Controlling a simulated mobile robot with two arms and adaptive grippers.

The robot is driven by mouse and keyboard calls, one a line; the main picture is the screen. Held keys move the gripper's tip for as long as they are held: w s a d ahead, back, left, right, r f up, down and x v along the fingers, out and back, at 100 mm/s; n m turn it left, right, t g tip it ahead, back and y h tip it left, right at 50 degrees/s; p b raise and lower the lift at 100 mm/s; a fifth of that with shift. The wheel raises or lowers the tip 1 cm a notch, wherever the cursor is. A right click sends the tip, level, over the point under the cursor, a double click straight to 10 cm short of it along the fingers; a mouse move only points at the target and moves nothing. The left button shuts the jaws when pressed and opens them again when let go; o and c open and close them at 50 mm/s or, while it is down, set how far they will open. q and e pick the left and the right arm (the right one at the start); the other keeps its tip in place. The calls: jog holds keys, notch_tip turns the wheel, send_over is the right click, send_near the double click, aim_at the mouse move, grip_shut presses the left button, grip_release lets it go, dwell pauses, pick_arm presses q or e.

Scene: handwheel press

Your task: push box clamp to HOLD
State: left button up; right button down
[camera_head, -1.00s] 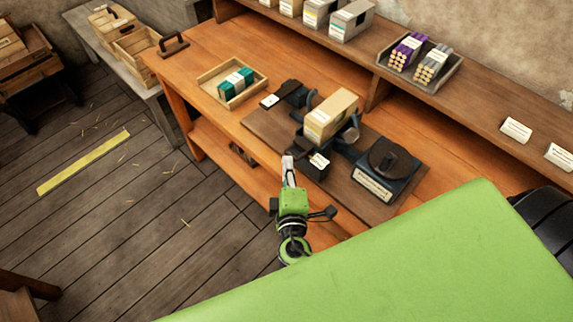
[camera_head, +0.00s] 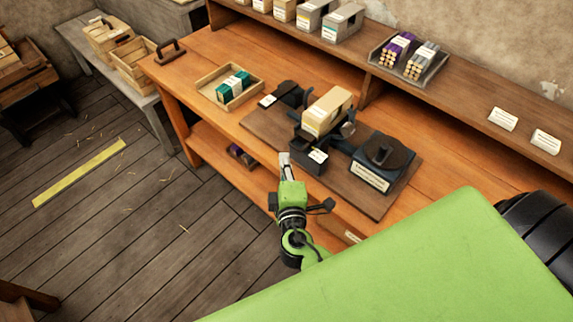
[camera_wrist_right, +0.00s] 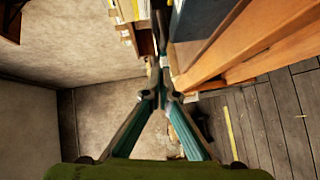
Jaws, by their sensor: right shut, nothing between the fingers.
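The box clamp, a dark fixture (camera_head: 308,157) with a white label, stands on the brown board in the head view. A cream box (camera_head: 327,110) sits in the fixture between dark upright parts. The label's wording is too small to read. My right gripper (camera_head: 285,158) is shut and empty, just left of the dark fixture's front at the bench edge. A small gap seems to separate them. In the right wrist view the closed fingers (camera_wrist_right: 160,68) point ahead, with the bench at their right. My left gripper is not in view.
A black round handwheel (camera_head: 384,152) sits on a labelled block right of the box. A wooden tray (camera_head: 221,98) with teal packs stands to the left. The back shelf (camera_head: 455,112) carries boxes, a tray of rolls and cards. The floor left of the bench is mostly clear.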

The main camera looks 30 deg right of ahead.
pick_arm(q)
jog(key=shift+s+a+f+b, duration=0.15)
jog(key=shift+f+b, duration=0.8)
jog(key=shift+b, duration=0.05)
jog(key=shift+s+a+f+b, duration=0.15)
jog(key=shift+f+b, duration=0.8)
jog(key=shift+b, duration=0.05)
pick_arm(e)
jog(key=v, duration=1)
jog(key=shift+a, duration=0.1)
jog(key=shift+f, duration=0.1)
